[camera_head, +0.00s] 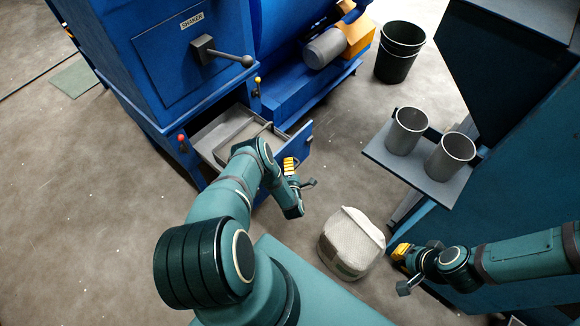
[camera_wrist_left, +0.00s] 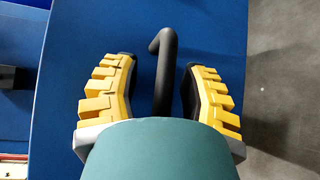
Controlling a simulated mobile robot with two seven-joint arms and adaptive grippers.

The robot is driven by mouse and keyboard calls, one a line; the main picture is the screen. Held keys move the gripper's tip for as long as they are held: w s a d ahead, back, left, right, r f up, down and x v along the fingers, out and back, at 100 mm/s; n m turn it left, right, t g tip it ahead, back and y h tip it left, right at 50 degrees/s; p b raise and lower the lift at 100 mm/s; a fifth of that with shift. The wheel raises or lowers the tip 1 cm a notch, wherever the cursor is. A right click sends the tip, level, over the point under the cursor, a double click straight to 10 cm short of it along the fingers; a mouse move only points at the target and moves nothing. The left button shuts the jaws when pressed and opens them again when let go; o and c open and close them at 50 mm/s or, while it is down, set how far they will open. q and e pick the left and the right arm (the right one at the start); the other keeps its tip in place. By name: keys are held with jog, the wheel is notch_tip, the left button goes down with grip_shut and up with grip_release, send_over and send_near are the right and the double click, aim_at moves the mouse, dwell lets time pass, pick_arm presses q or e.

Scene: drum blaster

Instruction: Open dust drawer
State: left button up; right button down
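The dust drawer (camera_head: 302,136) stands partly out of the blue shaker cabinet, and its grey inside shows from above. Its blue front also fills much of the left wrist view (camera_wrist_left: 215,30). A dark bent handle (camera_wrist_left: 164,70) on that front lies between the yellow fingers of my left gripper (camera_wrist_left: 160,95). The fingers are spread, with a clear gap on the handle's left and a smaller one on its right. In the head view my left gripper (camera_head: 291,166) is at the drawer front. My right gripper (camera_head: 402,251) is away at the lower right, its finger opening unclear.
A lever (camera_head: 222,53) sticks out above the drawer, and a red knob (camera_head: 181,137) is beside it. A pale sack-like bundle (camera_head: 352,243) stands on the floor nearby. Two metal cups (camera_head: 407,131) stand on a shelf at right.

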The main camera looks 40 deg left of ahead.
aim_at(289, 145)
pick_arm(q)
jog(key=shift+r, duration=0.65)
jog(key=o, duration=0.5)
jog(key=r, duration=0.5)
jog(key=shift+w+a+r, duration=0.15)
jog(key=shift+w+r, duration=0.05)
jog(key=shift+w, duration=0.05)
jog(key=shift+c, duration=0.2)
jog(key=r, duration=0.2)
jog(key=shift+s+r, duration=0.2)
jog(key=shift+r, duration=0.1)
jog(key=c, duration=0.5)
jog(key=shift+o, duration=0.2)
jog(key=shift+r, duration=0.4)
